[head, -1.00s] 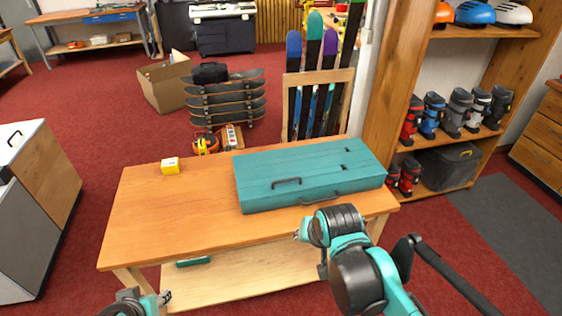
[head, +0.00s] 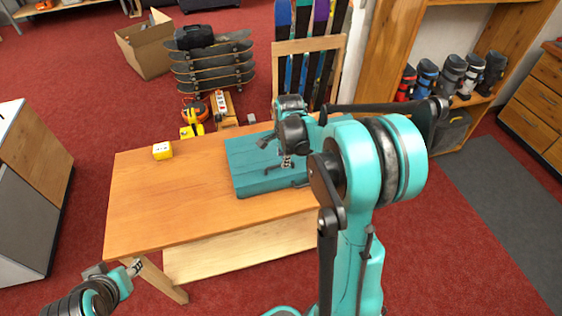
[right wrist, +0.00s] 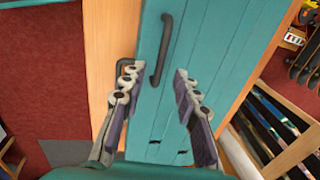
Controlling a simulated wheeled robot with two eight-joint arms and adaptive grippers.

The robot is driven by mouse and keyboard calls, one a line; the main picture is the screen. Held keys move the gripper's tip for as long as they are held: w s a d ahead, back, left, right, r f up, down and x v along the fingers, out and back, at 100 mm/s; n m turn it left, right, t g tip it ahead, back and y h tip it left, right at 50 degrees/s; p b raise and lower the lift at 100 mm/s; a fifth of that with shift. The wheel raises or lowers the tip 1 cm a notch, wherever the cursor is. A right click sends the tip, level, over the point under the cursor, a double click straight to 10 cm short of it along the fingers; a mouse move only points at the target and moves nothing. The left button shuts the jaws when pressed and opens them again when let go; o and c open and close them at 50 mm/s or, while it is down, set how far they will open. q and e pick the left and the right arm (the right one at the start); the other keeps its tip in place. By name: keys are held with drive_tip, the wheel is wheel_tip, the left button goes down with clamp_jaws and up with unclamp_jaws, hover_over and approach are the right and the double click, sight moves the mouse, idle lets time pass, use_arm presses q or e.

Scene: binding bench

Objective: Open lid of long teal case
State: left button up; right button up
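The long teal case (head: 246,168) lies on the wooden workbench, and its lid looks shut. In the head view my right arm covers much of it. My right gripper (head: 287,161) is above the case, pointing down. In the right wrist view the right gripper (right wrist: 155,95) is open and empty, its fingers spread over the teal lid (right wrist: 205,50). A dark lid handle (right wrist: 162,50) shows between and beyond the fingertips. I cannot tell whether the fingers touch the lid. My left gripper (head: 135,267) is off the bench's front left corner, too small to tell its opening.
A shelf with boots (head: 452,75) is at the right.

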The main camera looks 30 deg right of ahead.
drive_tip(key=shift+w+d+f+b, duration=0.1)
drive_tip(key=shift+w+f+b, duration=0.1)
drive_tip(key=shift+f, duration=0.65)
drive_tip(key=shift+w+f+b, duration=0.15)
drive_tip(key=shift+f, duration=0.7)
clamp_jaws()
drive_tip(key=shift+r, duration=0.1)
